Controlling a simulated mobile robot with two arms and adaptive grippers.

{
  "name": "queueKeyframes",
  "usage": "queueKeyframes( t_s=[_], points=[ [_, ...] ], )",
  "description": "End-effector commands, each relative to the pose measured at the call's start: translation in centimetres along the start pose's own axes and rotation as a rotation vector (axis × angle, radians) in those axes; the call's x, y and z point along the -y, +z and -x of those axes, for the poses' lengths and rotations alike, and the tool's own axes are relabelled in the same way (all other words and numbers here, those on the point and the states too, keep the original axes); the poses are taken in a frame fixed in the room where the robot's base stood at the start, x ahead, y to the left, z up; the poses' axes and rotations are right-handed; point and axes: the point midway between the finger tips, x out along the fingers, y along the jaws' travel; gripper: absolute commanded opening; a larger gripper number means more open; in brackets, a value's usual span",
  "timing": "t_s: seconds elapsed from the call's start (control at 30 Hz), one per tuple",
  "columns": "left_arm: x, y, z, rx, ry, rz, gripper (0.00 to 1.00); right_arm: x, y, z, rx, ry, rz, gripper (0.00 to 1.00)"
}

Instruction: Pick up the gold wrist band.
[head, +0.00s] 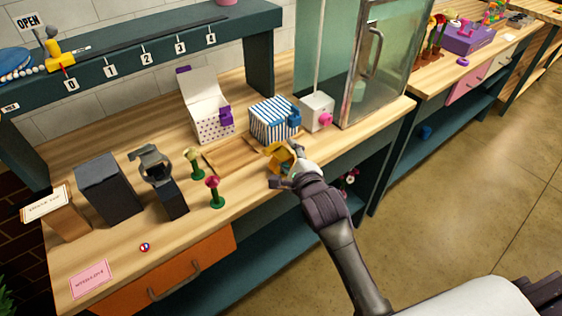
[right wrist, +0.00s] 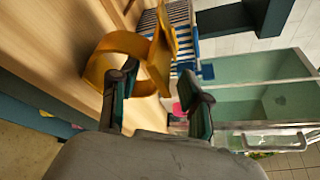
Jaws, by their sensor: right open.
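The gold wrist band (head: 275,152) sits on the wooden counter near its front edge, beside the striped box. In the right wrist view the band (right wrist: 118,45) shows as a wide curved loop with a flat upright part. My right gripper (head: 287,172) is at the band, partly covering it in the head view. In the right wrist view the gripper (right wrist: 163,88) is open, and part of the band shows just beyond and between its fingertips. I cannot tell whether they touch. My left gripper is not in view.
A blue-striped box (head: 272,120) and a white box with a pink knob (head: 316,112) stand close behind. A glass cabinet (head: 380,60) rises to the right. Two small flowers, one red (head: 213,183), and a black watch stand (head: 168,190) are to the left.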

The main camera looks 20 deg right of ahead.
Motion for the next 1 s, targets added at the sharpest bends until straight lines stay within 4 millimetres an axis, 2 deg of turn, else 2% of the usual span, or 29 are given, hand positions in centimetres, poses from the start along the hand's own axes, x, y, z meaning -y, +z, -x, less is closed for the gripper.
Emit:
queueKeyframes(
  t_s=[0.07,0.1,0.37,0.77,1.0],
  points=[
    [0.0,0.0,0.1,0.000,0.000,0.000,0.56,0.0,0.0,0.0,0.000,0.000,0.000,0.47],
    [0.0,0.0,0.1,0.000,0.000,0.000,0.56,0.0,0.0,0.0,0.000,0.000,0.000,0.44],
    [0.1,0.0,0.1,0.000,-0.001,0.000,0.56,0.0,0.0,0.1,0.000,0.001,0.000,0.00],
    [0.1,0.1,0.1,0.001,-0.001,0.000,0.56,0.0,0.0,0.1,0.000,0.002,0.000,0.00],
    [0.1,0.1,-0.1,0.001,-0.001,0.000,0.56,1.4,0.9,0.4,0.003,-0.003,-0.002,0.00]
  ],
)
